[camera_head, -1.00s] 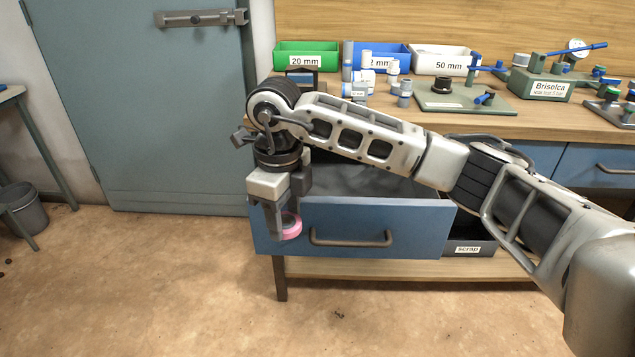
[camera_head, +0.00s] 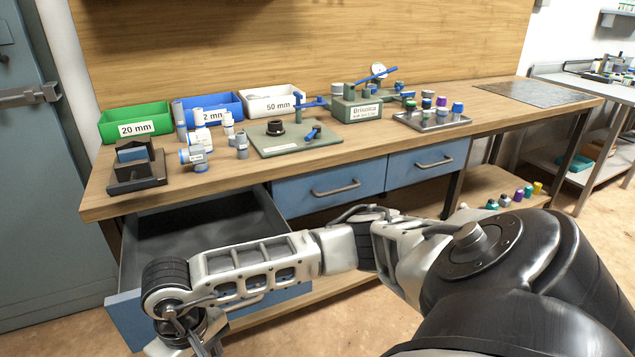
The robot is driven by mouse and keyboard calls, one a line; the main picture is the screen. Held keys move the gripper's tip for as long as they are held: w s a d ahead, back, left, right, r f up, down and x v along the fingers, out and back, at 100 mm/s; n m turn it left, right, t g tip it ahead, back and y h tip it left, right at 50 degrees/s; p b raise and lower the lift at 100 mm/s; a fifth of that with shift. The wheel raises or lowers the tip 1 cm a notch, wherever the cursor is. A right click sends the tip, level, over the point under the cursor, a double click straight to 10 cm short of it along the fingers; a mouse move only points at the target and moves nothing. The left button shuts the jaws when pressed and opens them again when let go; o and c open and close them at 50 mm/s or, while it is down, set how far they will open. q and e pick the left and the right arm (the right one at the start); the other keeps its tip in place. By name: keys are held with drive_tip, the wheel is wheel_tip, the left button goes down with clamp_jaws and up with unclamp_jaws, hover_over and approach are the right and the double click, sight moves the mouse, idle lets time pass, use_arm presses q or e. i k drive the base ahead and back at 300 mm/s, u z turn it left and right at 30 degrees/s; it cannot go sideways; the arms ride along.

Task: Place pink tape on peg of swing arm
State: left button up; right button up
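The pink tape is not in view now; one second ago it hung at my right gripper's fingers. My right arm comes in from the right and reaches to the lower left. Only the wrist and upper gripper body show at the bottom edge; the fingers are cut off. A green post with a blue arm (camera_head: 308,102) stands at the back of the green base plate (camera_head: 290,144) on the bench. I cannot tell whether it is the swing arm or where its peg is. My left gripper is not in view.
An open drawer (camera_head: 200,222) lies behind my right arm. The wooden bench (camera_head: 235,178) holds a green bin (camera_head: 136,121), blue bin (camera_head: 222,106), white bin (camera_head: 272,98), pipe fittings, the Brisolca fixture (camera_head: 358,108) and a tray of capped parts (camera_head: 432,122). The bench's right part is clearer.

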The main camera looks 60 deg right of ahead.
sight(319, 102)
drive_tip(key=z, duration=3.55)
drive_tip(key=i, duration=3.5)
drive_tip(key=u, duration=4)
